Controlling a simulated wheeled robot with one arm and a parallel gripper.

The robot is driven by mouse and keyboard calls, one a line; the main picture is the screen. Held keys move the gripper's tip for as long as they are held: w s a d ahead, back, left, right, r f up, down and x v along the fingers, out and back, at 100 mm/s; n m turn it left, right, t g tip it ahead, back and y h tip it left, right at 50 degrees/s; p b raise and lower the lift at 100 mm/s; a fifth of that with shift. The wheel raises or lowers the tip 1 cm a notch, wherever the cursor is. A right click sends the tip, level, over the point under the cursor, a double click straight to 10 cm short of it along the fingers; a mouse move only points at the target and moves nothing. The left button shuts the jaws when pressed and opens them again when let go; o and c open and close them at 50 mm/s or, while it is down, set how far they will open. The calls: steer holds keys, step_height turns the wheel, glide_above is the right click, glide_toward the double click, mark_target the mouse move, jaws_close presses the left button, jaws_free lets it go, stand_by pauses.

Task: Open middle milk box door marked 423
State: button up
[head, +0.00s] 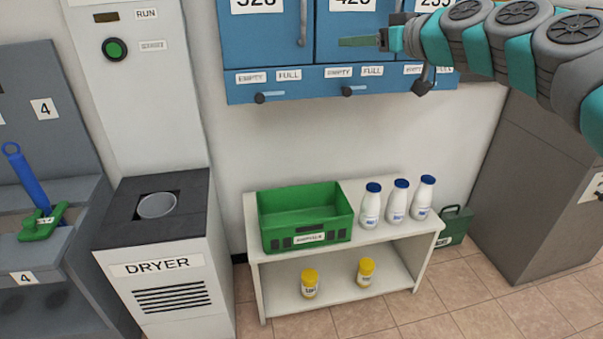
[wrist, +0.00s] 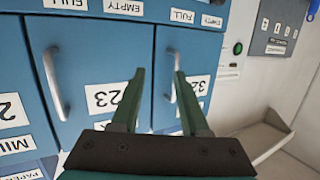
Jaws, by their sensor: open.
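The middle milk box door (head: 345,30), marked 423, is a blue panel at the top of the head view and looks closed. In the wrist view, which is turned over, the same door (wrist: 95,65) has a grey bar handle (wrist: 55,82) left of my fingers. That handle is hidden behind my arm in the head view. My gripper (head: 358,41) is open and empty in front of this door. In the wrist view my fingertips (wrist: 157,74) flank the seam toward the left neighbour door, whose handle (wrist: 172,75) shows near one finger.
Below the doors is a strip with EMPTY and FULL labels and small dark knobs (head: 347,91). A shelf (head: 256,230) underneath bears a green crate (head: 305,202) and milk bottles (head: 397,202). A dryer (head: 165,270) stands left and a grey cabinet (head: 530,190) right.

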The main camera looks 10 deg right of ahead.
steer(key=s+a+f+n+g, duration=0.1)
steer(key=s+a+f+g, duration=0.4)
steer(key=s+a+f, duration=0.55)
steer(key=s+a+f+m+g+h, duration=0.1)
steer(key=s+a+f+g, duration=0.1)
steer(key=s+f, duration=0.4)
steer(key=s+a+f+g+h, duration=0.2)
steer(key=s+f, duration=0.4)
steer(key=f, duration=0.3)
steer(key=shift+s+a+f+m+g, duration=0.3)
steer(key=shift+a+m+g, duration=0.15)
steer(key=shift+g, duration=0.35)
